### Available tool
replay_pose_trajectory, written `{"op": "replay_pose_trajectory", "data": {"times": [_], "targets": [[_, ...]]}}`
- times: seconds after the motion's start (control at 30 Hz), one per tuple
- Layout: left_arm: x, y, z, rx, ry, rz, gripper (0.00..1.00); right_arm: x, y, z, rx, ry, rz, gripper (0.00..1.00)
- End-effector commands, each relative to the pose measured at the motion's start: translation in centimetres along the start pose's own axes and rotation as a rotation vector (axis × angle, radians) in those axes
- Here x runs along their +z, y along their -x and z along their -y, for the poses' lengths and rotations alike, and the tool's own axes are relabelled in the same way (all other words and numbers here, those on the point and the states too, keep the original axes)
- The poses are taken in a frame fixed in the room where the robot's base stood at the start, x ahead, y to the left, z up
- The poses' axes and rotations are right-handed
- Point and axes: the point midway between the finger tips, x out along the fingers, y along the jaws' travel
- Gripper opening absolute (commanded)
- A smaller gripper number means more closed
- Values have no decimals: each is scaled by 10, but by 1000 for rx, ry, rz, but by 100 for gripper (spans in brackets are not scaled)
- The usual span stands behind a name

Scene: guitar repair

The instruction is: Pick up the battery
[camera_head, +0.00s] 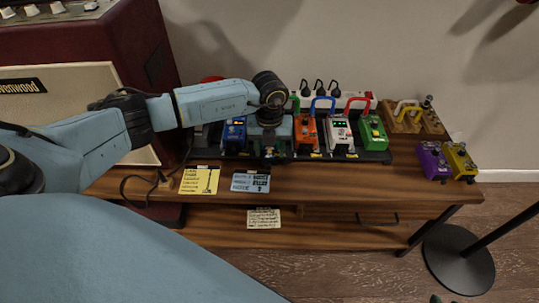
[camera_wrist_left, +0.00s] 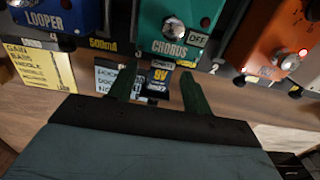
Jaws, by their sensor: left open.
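The battery (camera_wrist_left: 159,86) is a small dark block with a yellow 9V label, upside down in the left wrist view. It lies at the front of the pedal board, below the green chorus pedal. My left gripper (camera_wrist_left: 159,70) is open, with one dark green finger on each side of the battery. I cannot tell whether either finger touches it. In the head view my left gripper (camera_head: 272,154) points down at the board's front edge and hides most of the battery. Small green tips at the bottom edge of the head view may be my right gripper (camera_head: 444,299).
Pedals with coloured cables stand close behind, including blue looper (camera_head: 234,133), orange (camera_head: 306,134), white (camera_head: 340,134) and green (camera_head: 373,132) ones. Yellow (camera_head: 199,180) and blue-grey (camera_head: 251,181) notes lie in front. The wooden bench (camera_head: 330,183) is clear at front right. An amplifier (camera_head: 70,100) stands left.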

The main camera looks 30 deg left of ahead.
Motion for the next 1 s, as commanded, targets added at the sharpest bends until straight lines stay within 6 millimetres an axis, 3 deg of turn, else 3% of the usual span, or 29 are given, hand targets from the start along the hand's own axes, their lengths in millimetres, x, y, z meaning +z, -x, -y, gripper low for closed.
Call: {"op": "replay_pose_trajectory", "data": {"times": [0.2,0.57,1.0], "targets": [[0,0,0,0,0,0,49,-1,0,0,0,0,-3,23],[0,0,0,0,0,0,2,0,0,0,0,0,-1,23],[0,6,0,-1,0,1,1,5,2,-1,2,-1,36,23]]}}
